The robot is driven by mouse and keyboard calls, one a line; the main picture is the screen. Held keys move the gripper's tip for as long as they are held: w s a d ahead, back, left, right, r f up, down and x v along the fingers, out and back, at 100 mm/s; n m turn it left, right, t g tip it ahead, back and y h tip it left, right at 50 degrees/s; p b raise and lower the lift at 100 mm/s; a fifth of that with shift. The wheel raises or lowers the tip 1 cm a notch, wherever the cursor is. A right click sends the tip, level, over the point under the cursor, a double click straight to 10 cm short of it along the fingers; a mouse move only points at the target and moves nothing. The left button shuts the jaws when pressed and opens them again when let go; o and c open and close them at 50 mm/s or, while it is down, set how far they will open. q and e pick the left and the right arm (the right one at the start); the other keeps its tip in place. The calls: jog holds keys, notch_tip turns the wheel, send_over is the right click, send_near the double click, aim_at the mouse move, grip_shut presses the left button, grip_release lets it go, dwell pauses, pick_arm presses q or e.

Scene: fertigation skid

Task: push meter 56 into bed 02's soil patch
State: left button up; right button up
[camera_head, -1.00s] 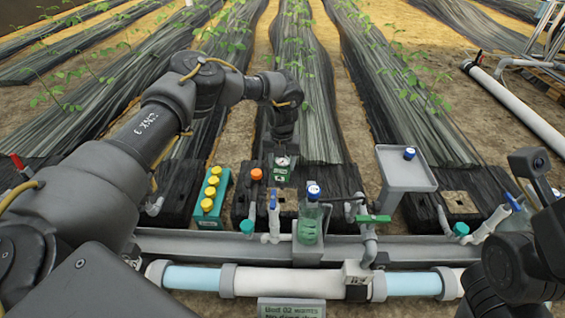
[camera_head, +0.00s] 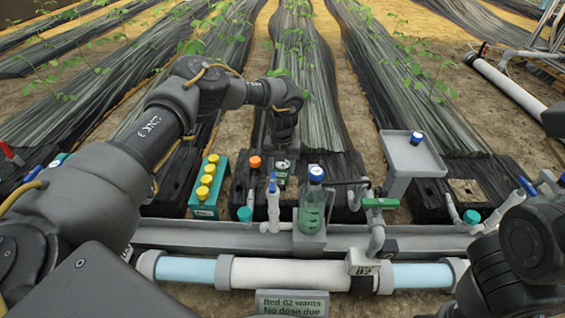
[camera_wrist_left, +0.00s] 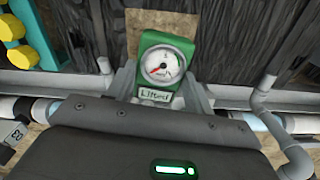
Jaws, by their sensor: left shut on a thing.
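Meter 56 is a green block with a round white dial (camera_wrist_left: 163,66); in the head view its green body (camera_head: 282,178) shows below my wrist. My left gripper (camera_head: 283,160) is shut on it and holds it over the near end of the middle bed. In the left wrist view, a tan soil patch (camera_wrist_left: 160,20) lies just beyond the meter in the dark bed cover. The meter's lower end is hidden, so I cannot tell whether it touches the soil. My right arm shows at the lower right, but its gripper is out of view.
A green bottle with a blue cap (camera_head: 312,205) and white valve fittings (camera_head: 272,205) stand close in front. A teal rack with yellow caps (camera_head: 208,188) is to the left, a grey tray (camera_head: 412,155) to the right. A sign (camera_head: 292,303) reads "Bed 02 wants No dose due".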

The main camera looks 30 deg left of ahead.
pick_arm(q)
jog(key=shift+f, duration=0.9)
dwell(0.5)
jog(key=shift+f, duration=0.25)
jog(key=shift+f+b, duration=0.7)
jog(key=shift+f, duration=0.95)
jog(key=o, duration=1.1)
